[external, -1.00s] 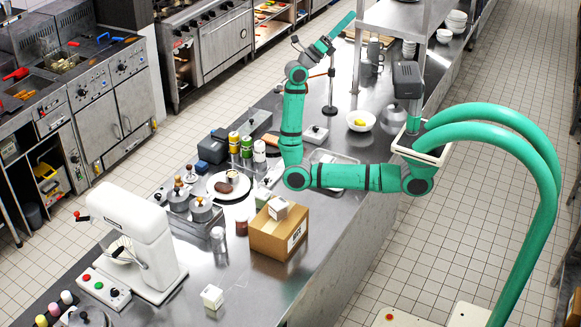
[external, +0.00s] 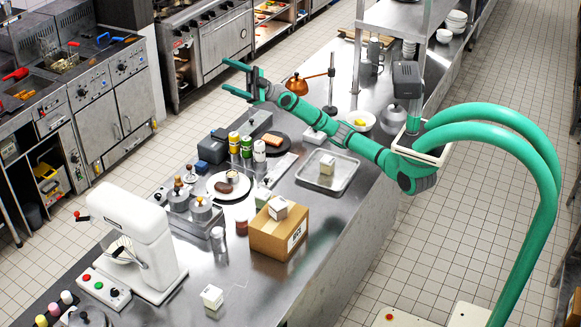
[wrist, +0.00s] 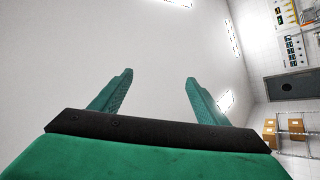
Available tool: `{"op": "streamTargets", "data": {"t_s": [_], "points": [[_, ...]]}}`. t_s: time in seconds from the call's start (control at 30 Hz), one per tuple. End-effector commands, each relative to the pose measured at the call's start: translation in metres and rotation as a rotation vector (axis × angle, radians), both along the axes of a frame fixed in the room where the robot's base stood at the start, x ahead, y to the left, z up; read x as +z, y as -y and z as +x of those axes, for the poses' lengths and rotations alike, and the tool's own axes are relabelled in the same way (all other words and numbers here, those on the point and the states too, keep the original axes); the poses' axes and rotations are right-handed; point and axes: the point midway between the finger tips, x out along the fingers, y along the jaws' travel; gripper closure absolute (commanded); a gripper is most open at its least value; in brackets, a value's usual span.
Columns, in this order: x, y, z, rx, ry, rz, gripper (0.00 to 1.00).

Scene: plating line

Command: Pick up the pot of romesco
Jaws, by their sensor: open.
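A small pale pot (external: 232,176) with brownish contents sits on a white round plate (external: 214,193), beside a piece of browned food (external: 223,187). A small dark-red jar (external: 241,228) stands on the counter left of the cardboard box. I cannot tell which of the two is the romesco. My gripper (external: 224,76) is open and empty, raised high above the far side of the counter, well away from both. In the wrist view my two fingers (wrist: 158,76) stand apart with only wall and ceiling beyond.
A cardboard box (external: 279,236) with a small carton on top stands near the plate. Several bottles (external: 246,146), lidded metal pots (external: 200,209) and a dark plate (external: 272,144) crowd around. A copper lamp (external: 297,84) hangs near my wrist. A metal tray (external: 344,176) holds a carton.

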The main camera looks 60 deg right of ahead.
Motion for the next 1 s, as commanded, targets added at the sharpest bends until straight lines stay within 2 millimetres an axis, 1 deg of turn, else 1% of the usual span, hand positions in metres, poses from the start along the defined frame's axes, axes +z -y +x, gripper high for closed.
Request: {"op": "streamTargets", "data": {"t_s": [0.03,0.07,0.1,0.17,0.2,0.23,0.27,0.3,0.37,0.4,0.47,0.5,0.6,0.7,0.77,0.83,1.0], "points": [[-0.047,-0.005,0.021,-0.004,-0.084,-0.083,0.32],[-0.075,-0.007,0.031,-0.002,-0.136,-0.130,0.32],[-0.112,-0.009,0.042,0.003,-0.206,-0.190,0.32],[-0.170,-0.010,0.055,0.014,-0.309,-0.277,0.32],[-0.209,-0.007,0.061,0.023,-0.378,-0.332,0.32],[-0.238,-0.004,0.064,0.030,-0.430,-0.373,0.32],[-0.267,-0.001,0.065,0.039,-0.483,-0.410,0.32],[-0.306,0.005,0.065,0.053,-0.555,-0.460,0.32],[-0.364,0.017,0.060,0.077,-0.662,-0.528,0.32],[-0.400,0.025,0.054,0.097,-0.732,-0.569,0.32],[-0.449,0.039,0.042,0.129,-0.832,-0.624,0.32],[-0.478,0.048,0.032,0.150,-0.893,-0.655,0.32],[-0.535,0.067,0.007,0.203,-1.018,-0.712,0.32],[-0.569,0.079,-0.013,0.244,-1.100,-0.741,0.32],[-0.580,0.083,-0.020,0.259,-1.128,-0.753,0.32],[-0.588,0.082,-0.024,0.269,-1.143,-0.759,0.32],[-0.600,0.063,-0.021,0.271,-1.145,-0.763,0.32]]}}
